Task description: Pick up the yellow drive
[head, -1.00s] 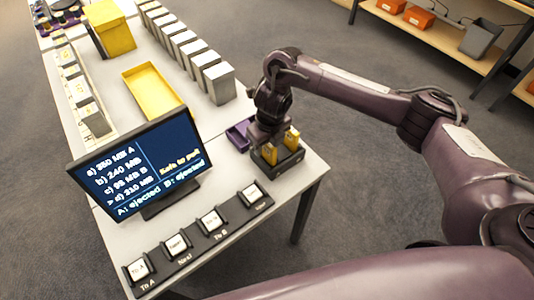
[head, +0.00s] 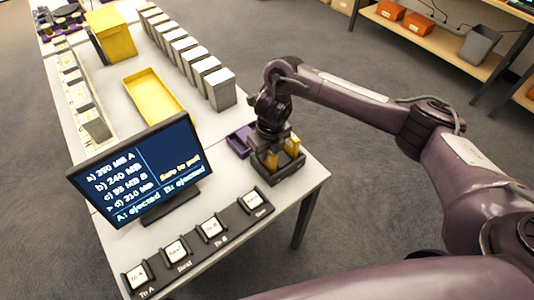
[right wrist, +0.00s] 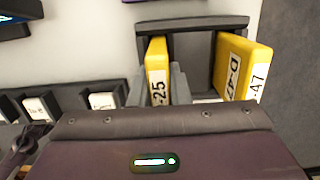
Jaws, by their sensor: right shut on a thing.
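Two yellow drives stand upright in a dark two-slot dock (head: 290,172) at the table's near right corner. In the right wrist view, the drive (right wrist: 157,62) labelled "-25" is on the left, between my fingers. The other drive (right wrist: 236,68), labelled "D-47", stands to the right, outside the fingers; it also shows in the head view (head: 293,145). My right gripper (right wrist: 157,88) points down over the dock and is shut on the "-25" drive. The drive's lower end is hidden in the dock. My left gripper is not in view.
A monitor (head: 135,165) reads "Safe to pull" and "A: ejected B: ejected". A button strip (head: 195,243) runs along the front edge. A purple tray (head: 238,141) lies behind the dock. A yellow tray (head: 152,97) and a row of grey boxes (head: 220,89) stand farther back.

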